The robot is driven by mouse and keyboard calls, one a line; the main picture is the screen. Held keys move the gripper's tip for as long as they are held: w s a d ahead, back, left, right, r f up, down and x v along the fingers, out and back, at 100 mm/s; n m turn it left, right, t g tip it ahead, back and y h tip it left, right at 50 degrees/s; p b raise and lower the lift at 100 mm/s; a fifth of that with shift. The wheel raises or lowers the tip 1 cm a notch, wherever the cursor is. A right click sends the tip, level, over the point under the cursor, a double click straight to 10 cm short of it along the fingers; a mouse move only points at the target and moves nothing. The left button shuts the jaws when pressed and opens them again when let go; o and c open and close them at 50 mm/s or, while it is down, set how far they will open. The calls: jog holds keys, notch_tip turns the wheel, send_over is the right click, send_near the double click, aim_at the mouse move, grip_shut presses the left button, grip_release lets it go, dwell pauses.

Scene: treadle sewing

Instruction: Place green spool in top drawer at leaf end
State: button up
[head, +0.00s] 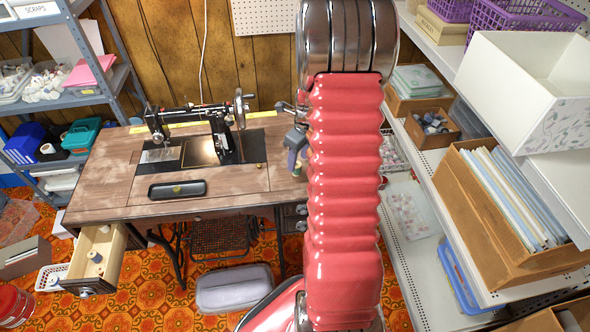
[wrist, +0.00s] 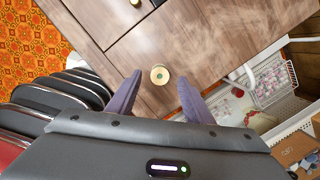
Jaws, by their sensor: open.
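A small round spool (wrist: 159,75) stands upright on the wooden tabletop (wrist: 215,40), seen from above with a pale top and a dark centre. My gripper (wrist: 159,78) is open, with its purple-grey fingers on either side of the spool; I cannot tell how far above it they are. In the head view my gripper (head: 296,150) is over the right end of the sewing table (head: 110,165), partly hidden by my arm. A drawer (head: 106,260) at the table's left end is pulled out and holds pale spools (head: 95,256). Closed drawers (head: 290,211) show at the right end.
A black sewing machine (head: 215,130) stands on the table. A dark tray (head: 177,189) with a small yellow item lies before it. Shelving with boxes (head: 505,215) stands close on the right, and a blue-grey shelf (head: 65,103) at left. A grey case (head: 233,288) lies on the floor.

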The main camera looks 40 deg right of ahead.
jog(key=shift+w+f, duration=0.25)
jog(key=shift+f, duration=0.9)
jog(key=shift+w+f, duration=0.2)
jog(key=shift+f, duration=0.9)
jog(key=shift+c, duration=0.4)
grip_shut()
notch_tip(320, 180, up, 10)
